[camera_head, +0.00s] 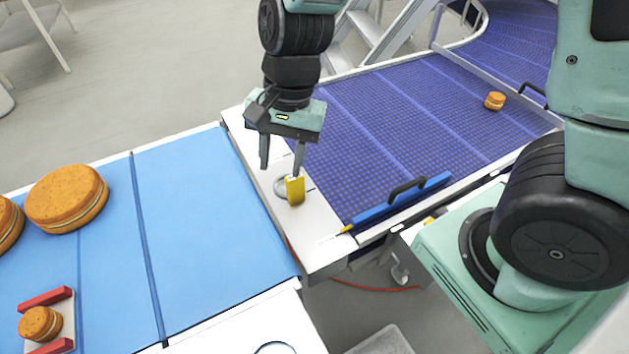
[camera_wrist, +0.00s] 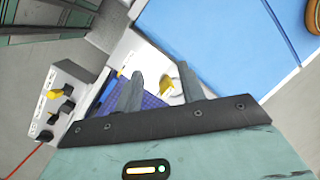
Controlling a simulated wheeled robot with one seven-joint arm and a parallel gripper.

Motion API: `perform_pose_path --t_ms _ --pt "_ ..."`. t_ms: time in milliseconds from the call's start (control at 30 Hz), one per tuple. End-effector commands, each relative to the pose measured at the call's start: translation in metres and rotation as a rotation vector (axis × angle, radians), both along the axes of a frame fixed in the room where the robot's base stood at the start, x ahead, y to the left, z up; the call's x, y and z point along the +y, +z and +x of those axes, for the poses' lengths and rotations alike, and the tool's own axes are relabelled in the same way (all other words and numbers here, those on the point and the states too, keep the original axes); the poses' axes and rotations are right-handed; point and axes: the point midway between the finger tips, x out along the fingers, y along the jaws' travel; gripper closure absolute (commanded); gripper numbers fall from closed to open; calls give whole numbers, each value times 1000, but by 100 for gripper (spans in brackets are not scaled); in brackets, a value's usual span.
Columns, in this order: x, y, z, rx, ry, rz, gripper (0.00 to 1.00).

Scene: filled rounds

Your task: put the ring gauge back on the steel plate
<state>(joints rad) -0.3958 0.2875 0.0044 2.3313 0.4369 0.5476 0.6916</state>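The ring gauge (camera_head: 281,188) is a silver ring with an upright yellow part (camera_head: 296,191) at its right side. It lies on the pale steel plate (camera_head: 322,228), the strip between the two belts. In the wrist view the yellow part (camera_wrist: 166,85) shows between the fingers, and the ring is partly hidden by one finger. My gripper (camera_head: 282,170) points down just above the gauge with its fingers apart and nothing held. The right fingertip overlaps the top of the yellow part; I cannot tell whether they touch.
A light-blue belt (camera_head: 195,215) with large orange-brown filled rounds (camera_head: 66,199) lies left. A purple-blue belt (camera_head: 410,120) with one small round (camera_head: 494,101) lies right. A blue bar with a black handle (camera_head: 400,203) edges it. A small round (camera_head: 40,324) sits between red blocks.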

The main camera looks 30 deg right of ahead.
Motion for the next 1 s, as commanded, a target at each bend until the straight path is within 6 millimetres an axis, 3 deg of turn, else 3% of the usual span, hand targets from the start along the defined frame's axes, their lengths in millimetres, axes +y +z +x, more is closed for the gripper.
perform_pose_path --t_ms 33,100,200,367,500,800,1000 --pt "9 17 -25 -44 210 11 60" --pt "16 34 -59 -100 511 8 60" --pt "15 49 -96 -169 878 -18 60" --pt "8 58 -129 -227 1240 -70 60" --pt "5 60 -136 -239 1337 -86 60" --pt "6 60 -136 -238 1334 -84 60" --pt "5 23 -136 -237 1332 -85 60"
